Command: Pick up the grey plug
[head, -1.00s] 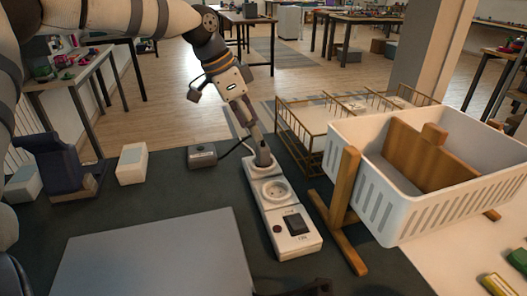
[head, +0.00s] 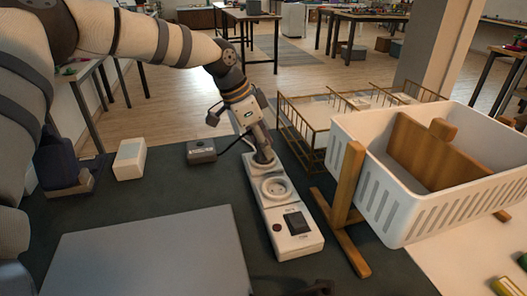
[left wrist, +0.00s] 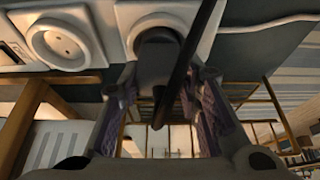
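The grey plug (head: 264,160) sits in the far socket of a white power strip (head: 293,243). In the left wrist view the plug (left wrist: 157,58) is a dark round body in its socket, with a black cord crossing in front. My left gripper (head: 262,148) reaches down over the plug from behind. In the left wrist view my left gripper (left wrist: 162,88) has one finger on each side of the plug, and it looks open with small gaps. A dark part at the bottom edge of the head view may be my right gripper; its fingers cannot be made out.
A dark grey box (head: 201,151) with a cord stands left of the strip. A white basket (head: 400,215) on a wooden stand (head: 341,215) is close on the right. A wire rack (head: 305,135) is behind it. A grey panel (head: 150,258) lies at the front left.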

